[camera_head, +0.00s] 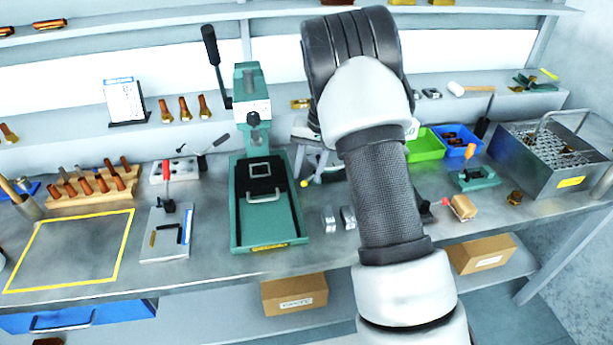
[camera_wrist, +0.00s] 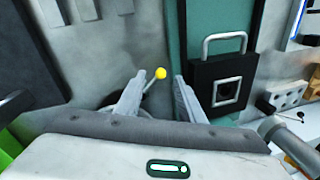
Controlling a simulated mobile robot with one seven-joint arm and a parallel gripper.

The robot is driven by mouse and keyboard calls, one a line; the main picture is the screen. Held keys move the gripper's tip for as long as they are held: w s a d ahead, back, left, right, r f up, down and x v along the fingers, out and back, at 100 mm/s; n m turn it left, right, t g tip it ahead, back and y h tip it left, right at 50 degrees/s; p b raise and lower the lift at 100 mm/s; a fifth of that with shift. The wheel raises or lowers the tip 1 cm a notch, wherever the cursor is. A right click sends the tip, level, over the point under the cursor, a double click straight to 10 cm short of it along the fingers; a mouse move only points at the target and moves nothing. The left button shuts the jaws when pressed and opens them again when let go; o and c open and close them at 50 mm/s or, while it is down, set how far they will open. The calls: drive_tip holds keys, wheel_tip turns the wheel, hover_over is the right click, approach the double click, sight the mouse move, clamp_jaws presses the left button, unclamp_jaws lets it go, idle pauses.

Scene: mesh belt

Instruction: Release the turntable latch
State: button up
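A small lever with a yellow ball knob (camera_wrist: 160,73) shows in the wrist view; I take it for the turntable latch. Its thin rod runs down between my fingers, and its lower end is partly hidden. The knob also shows in the head view (camera_head: 304,184), just left of my arm. My gripper (camera_wrist: 157,88) is open, with one finger on each side of the lever; I cannot tell whether either touches it. In the head view my gripper (camera_head: 314,165) is partly hidden behind my arm. The turntable itself I cannot make out clearly.
A green press (camera_head: 240,222) with a black handled plate (camera_head: 262,185) stands close left of the knob. Small metal blocks (camera_head: 329,219) lie near the bench front. Green (camera_head: 428,146) and blue (camera_head: 457,141) bins and a metal basket (camera_head: 540,165) are at right.

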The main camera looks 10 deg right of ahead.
drive_tip(key=shift+a+f, duration=0.2)
drive_tip(key=shift+f, duration=0.95)
clamp_jaws()
drive_tip(key=shift+r, duration=0.1)
